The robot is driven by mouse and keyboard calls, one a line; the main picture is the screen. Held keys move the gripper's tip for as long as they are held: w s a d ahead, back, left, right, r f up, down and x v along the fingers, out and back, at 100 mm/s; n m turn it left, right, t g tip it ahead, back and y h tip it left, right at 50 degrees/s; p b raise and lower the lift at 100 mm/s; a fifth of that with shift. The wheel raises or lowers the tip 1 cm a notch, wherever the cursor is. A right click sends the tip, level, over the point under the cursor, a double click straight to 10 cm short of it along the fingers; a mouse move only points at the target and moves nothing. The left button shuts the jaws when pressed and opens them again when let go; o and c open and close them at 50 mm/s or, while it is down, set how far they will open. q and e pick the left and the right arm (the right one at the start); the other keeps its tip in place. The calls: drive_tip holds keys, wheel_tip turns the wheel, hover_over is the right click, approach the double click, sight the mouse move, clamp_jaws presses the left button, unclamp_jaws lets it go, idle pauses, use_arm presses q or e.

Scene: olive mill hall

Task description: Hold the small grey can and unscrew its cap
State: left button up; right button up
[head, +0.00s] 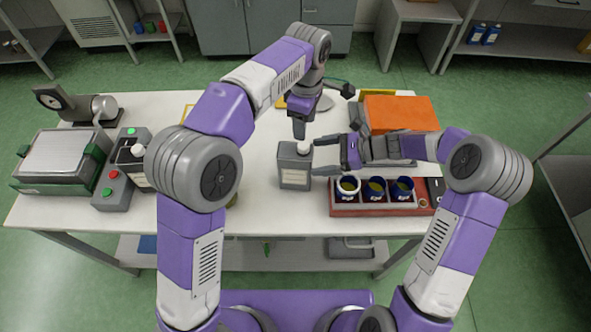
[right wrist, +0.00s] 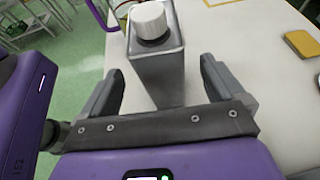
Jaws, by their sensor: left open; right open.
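The small grey can (head: 293,168) stands upright on the white table, with a pale label on its front. Its white ribbed cap (head: 304,147) is on top. In the right wrist view the can (right wrist: 160,75) stands just ahead of and partly between the fingers, with its cap (right wrist: 150,20) near the top edge. My right gripper (head: 326,156) is open, to the right of the can, its fingers pointing at it. In the right wrist view a gap shows on both sides. My left gripper (head: 299,128) is open, pointing down just above and behind the cap, apart from it.
A red tray (head: 340,211) with several dark blue cups stands right of the can. An orange box (head: 401,113) is behind it. At left are a control box with buttons (head: 113,190), a green-cornered machine (head: 60,160) and another can (head: 132,163) partly behind my left arm.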

sight(302, 160)
drive_tip(key=x, duration=0.5)
drive_tip(key=shift+a+f, duration=0.15)
drive_tip(key=shift+a, duration=0.35)
